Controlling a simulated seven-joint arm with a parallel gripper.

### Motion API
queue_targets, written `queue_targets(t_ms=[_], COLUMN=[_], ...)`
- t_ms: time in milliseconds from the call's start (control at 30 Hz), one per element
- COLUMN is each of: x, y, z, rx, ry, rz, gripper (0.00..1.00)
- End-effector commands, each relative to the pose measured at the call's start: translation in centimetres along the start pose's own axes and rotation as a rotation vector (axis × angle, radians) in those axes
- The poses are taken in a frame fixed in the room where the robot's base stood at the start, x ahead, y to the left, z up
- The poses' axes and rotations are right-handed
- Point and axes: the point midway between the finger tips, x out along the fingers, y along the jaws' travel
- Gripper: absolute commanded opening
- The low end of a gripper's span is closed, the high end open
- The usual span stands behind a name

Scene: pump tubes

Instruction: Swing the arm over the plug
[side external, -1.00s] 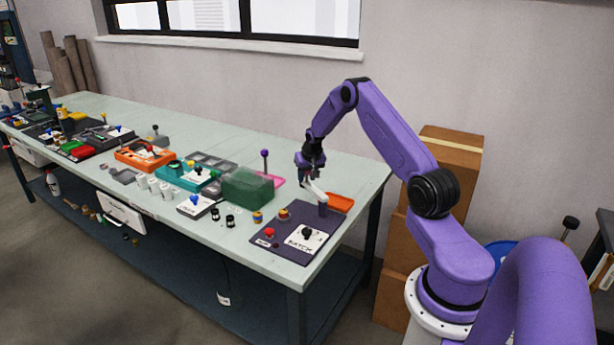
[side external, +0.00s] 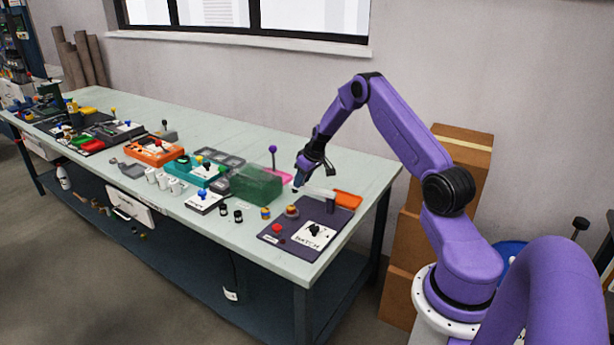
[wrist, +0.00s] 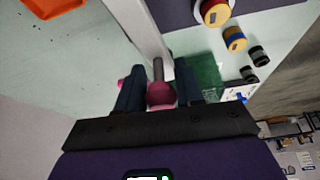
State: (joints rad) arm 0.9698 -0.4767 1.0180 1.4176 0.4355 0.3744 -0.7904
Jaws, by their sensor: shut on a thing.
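The white swing arm (side external: 318,191) reaches from its post on the dark purple board (side external: 270,238) toward my gripper (side external: 298,186). In the wrist view its pale bar (wrist: 142,30) runs down to a grey stem and a dark pink knob (wrist: 160,94), which sits between the fingers of my gripper (wrist: 161,76). My gripper is shut on this knob. The likely plug, a yellow and red round piece (side external: 291,211), stands on the board's far left part. It also shows in the wrist view (wrist: 215,13), to the right of the bar, which is not over it.
An orange tray (side external: 347,200) lies behind the board. A translucent green box (side external: 257,185) stands left of my gripper. A blue and yellow cylinder (side external: 265,213) and small dark cylinders (side external: 238,215) stand on the table left of the board. A red button (side external: 278,227) is on the board.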

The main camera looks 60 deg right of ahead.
Motion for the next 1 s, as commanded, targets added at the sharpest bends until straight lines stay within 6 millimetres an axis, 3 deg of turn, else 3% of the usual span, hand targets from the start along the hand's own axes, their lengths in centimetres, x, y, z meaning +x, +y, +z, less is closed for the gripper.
queue_targets(t_ms=[500, 1000], x=[-0.7, -1.2], y=[-4.1, -5.5], z=[1.9, 3.0], rx=[-0.408, -0.579], ry=[-0.003, -0.003], rz=[-0.172, -0.240], gripper=[0.00, 0.00])
